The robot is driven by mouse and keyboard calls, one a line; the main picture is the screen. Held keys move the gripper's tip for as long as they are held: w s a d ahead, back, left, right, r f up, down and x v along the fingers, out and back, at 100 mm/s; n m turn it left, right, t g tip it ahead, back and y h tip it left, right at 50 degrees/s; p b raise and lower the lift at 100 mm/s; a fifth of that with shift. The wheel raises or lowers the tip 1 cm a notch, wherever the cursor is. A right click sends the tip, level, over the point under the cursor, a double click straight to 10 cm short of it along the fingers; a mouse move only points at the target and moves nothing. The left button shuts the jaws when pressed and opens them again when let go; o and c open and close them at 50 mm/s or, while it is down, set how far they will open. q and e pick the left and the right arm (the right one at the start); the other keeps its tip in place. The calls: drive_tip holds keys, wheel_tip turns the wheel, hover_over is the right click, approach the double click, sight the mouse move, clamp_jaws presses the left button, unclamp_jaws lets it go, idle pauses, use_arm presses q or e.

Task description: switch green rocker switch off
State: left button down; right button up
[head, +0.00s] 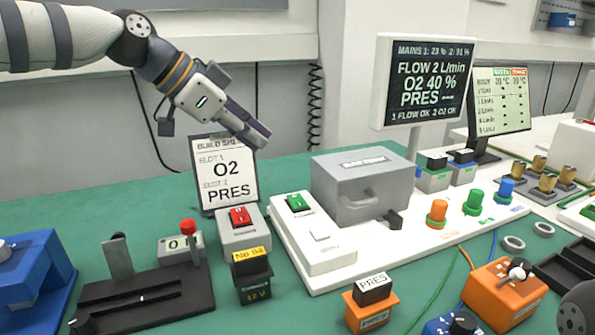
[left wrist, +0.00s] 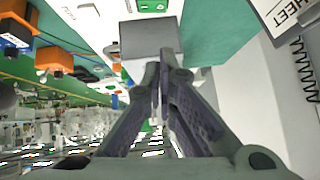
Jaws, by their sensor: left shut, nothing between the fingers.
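The green rocker switch (head: 298,203) sits in the left end of a white panel (head: 322,252), left of the grey battery box (head: 362,185). Small marks show on its face, but I cannot tell its position surely. My left gripper (head: 262,138) is above and behind the switch, clear of it, in front of the wall and beside the top of the build sheet. Its fingers are together and empty; they also show closed in the left wrist view (left wrist: 164,55). I cannot surely pick out the switch in that view. My right gripper does not show.
A red rocker switch (head: 240,216) on a grey block stands just left of the green one. The build sheet (head: 224,173) stands behind it. A black slider unit (head: 145,300) is at left. A monitor (head: 424,82) rises behind the panel. Orange blocks and cables lie at front right.

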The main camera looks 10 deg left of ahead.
use_arm(q)
drive_tip(key=b, duration=0.1)
hover_over(291, 201)
drive_tip(key=f, duration=0.7)
drive_tip(key=shift+d+f, duration=0.2)
drive_tip(key=shift+f, duration=0.2)
wheel_tip(291, 201, down, 2)
drive_tip(key=shift+a+f, duration=0.1)
drive_tip(key=shift+a, duration=0.05)
drive_tip(key=shift+w+f, duration=0.1)
drive_tip(key=shift+f, duration=0.3)
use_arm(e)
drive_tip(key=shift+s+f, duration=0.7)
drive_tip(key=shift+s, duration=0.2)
